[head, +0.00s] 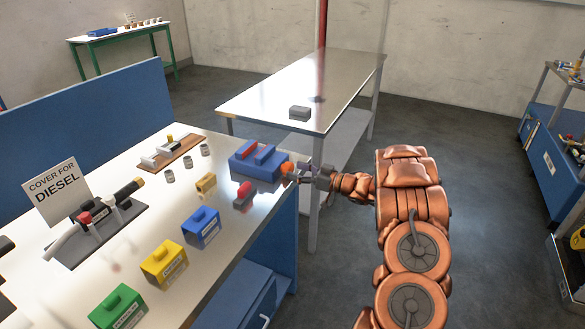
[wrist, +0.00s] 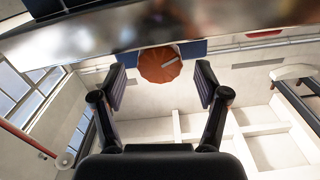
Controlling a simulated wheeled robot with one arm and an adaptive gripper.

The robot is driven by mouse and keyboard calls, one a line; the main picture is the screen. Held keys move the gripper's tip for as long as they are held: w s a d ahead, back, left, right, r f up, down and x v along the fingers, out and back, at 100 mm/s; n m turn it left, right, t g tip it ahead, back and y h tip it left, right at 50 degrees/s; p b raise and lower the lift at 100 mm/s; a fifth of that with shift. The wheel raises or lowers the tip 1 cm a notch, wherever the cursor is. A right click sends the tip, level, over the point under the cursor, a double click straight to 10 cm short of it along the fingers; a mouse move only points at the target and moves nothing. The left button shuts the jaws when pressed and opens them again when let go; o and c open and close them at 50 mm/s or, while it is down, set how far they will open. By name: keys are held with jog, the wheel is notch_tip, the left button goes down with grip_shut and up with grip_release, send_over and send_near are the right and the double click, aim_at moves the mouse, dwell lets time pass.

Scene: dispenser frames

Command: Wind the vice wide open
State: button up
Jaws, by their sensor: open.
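The blue vice (head: 257,160) sits at the right edge of the steel-topped workbench. Its orange knob (head: 287,168) faces right, toward my arm. In the wrist view the round, ribbed orange knob (wrist: 160,64) is straight ahead, with a pale mark on its face. A strip of the blue vice (wrist: 193,48) shows behind it. My gripper (head: 301,172) is at the knob in the head view. In the wrist view my gripper (wrist: 161,88) is open, with one finger on each side of the knob and gaps showing between. The vice's jaw gap is too small to judge.
Blue (head: 202,228), yellow (head: 164,262) and green (head: 118,306) boxes stand along the bench's front. A red and grey item (head: 243,195) lies near the vice. A separate steel table (head: 270,100) stands behind. Open floor lies right of my arm.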

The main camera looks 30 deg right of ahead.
jog(key=s+d+n+b, duration=0.5)
jog(key=s+b, duration=0.3)
jog(key=b, duration=0.9)
jog(key=shift+f+b, duration=0.3)
jog(key=shift+s+r, duration=0.2)
